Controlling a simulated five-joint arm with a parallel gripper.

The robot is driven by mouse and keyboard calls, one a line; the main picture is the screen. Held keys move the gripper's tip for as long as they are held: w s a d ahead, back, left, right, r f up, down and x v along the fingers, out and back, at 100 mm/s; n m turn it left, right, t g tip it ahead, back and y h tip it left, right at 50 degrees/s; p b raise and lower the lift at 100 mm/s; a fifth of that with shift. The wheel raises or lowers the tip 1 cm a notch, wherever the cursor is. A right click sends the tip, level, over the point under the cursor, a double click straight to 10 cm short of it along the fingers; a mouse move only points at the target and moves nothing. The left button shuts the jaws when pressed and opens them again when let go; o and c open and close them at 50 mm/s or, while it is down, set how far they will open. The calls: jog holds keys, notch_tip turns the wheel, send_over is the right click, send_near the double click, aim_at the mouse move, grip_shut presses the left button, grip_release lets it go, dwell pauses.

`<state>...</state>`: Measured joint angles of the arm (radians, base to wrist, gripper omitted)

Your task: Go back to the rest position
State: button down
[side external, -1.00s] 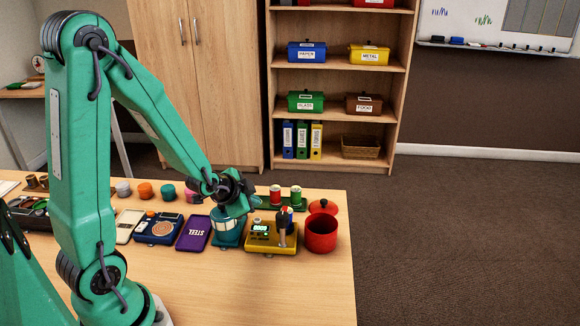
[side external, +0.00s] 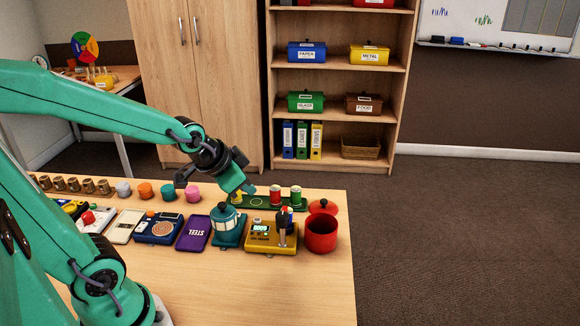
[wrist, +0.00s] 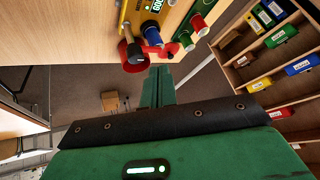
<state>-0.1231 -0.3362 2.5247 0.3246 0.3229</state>
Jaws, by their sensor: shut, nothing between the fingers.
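My green arm reaches in from the left in the side external view, with my gripper (side external: 238,184) above the back part of the table, over the area behind the teal lantern-shaped item (side external: 228,226). The gripper's fingers point down to the right and hold nothing. In the wrist view the two green fingers (wrist: 158,88) lie together, shut and empty, with grey floor behind them.
The wooden table (side external: 270,280) has a clear front. Along it stand a purple STEEL box (side external: 194,233), a yellow device (side external: 270,238), a red pot (side external: 320,234) and a green tray (side external: 255,201) with cans. A shelf (side external: 335,128) stands behind.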

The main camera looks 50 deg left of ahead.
jog(key=s+d+r+n+g, duration=0.1)
jog(key=s+d+r, duration=0.3)
jog(key=s, duration=0.6)
notch_tip(320, 180, up, 2)
jog(key=shift+r+n+g+h, duration=0.3)
jog(key=shift+n+h, duration=0.1)
jog(key=shift+n, duration=0.2)
jog(key=shift+f, duration=0.1)
